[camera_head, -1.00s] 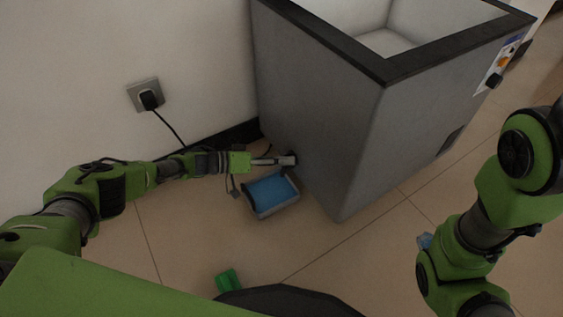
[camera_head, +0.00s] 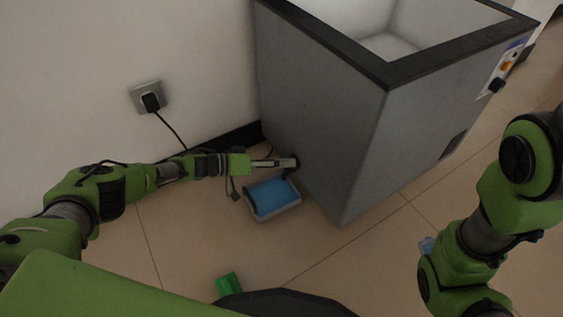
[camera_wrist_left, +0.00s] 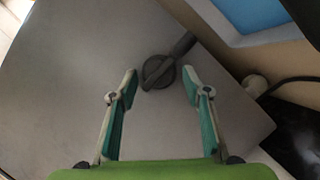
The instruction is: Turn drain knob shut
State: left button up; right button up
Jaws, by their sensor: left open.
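The drain knob (camera_wrist_left: 158,72) is a dark round dial with a raised grip bar, on the grey side of the freezer-like box (camera_head: 310,110). In the left wrist view it lies ahead, between and beyond my left gripper's fingertips (camera_wrist_left: 158,82). A dark drain spout (camera_wrist_left: 184,43) runs off from it. My left gripper (camera_head: 291,162) is open, its two fingers spread on either side of the knob, not visibly touching it. In the head view the gripper hides the knob. My right arm (camera_head: 480,230) is at the right, but its gripper is not in view.
A grey container with blue contents (camera_head: 273,196) sits on the floor below the left gripper. A black plug in a wall socket (camera_head: 150,100) trails a cord down behind the left arm. A green object (camera_head: 229,285) lies on the floor. Tiled floor in front is mostly clear.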

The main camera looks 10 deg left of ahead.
pick_arm(q)
jog(key=v, duration=1.2)
jog(key=shift+w, duration=0.1)
